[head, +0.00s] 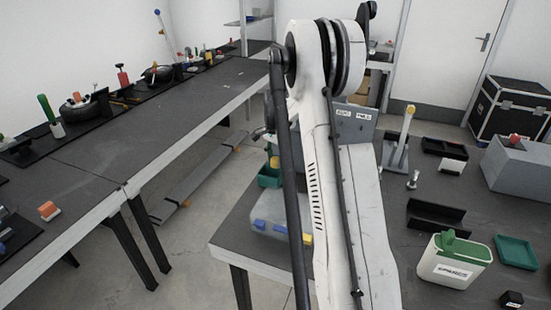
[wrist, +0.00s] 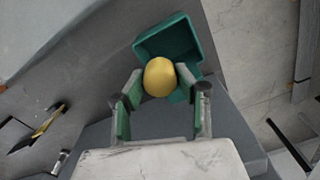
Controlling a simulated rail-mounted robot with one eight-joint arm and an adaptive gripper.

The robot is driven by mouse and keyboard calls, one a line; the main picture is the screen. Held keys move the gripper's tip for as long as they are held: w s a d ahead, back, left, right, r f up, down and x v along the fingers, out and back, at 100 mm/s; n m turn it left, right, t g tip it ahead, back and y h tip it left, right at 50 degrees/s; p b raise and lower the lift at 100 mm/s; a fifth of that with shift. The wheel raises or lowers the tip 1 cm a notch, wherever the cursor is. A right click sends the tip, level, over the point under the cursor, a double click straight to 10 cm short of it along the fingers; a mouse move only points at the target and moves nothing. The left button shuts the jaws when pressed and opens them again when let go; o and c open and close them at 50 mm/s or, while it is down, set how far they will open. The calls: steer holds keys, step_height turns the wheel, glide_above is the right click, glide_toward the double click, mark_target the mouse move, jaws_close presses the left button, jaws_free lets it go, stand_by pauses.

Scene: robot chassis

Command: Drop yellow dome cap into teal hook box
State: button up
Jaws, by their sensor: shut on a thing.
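The yellow dome cap (wrist: 160,77) is held between the fingertips of my gripper (wrist: 160,82) in the wrist view. The teal hook box (wrist: 178,32) lies just beyond the cap, its open inside facing the camera. The cap overlaps the box's near side in the picture; the height between them cannot be told. In the head view the teal box (head: 269,181) shows at the left of my arm, with a bit of yellow (head: 274,162) just above it, probably the cap. My arm hides most of the gripper there.
A clear bin with a blue latch (head: 265,225) sits below the teal box at the table's left edge. A grey panel with labels (head: 353,125) stands behind my arm. A white and green container (head: 453,262) and a teal tray (head: 516,252) are at the right.

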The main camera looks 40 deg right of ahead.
mark_target(275, 158)
steer(key=o, duration=1)
steer(key=shift+r, duration=0.1)
step_height(275, 158, up, 12)
steer(key=shift+f, duration=0.1)
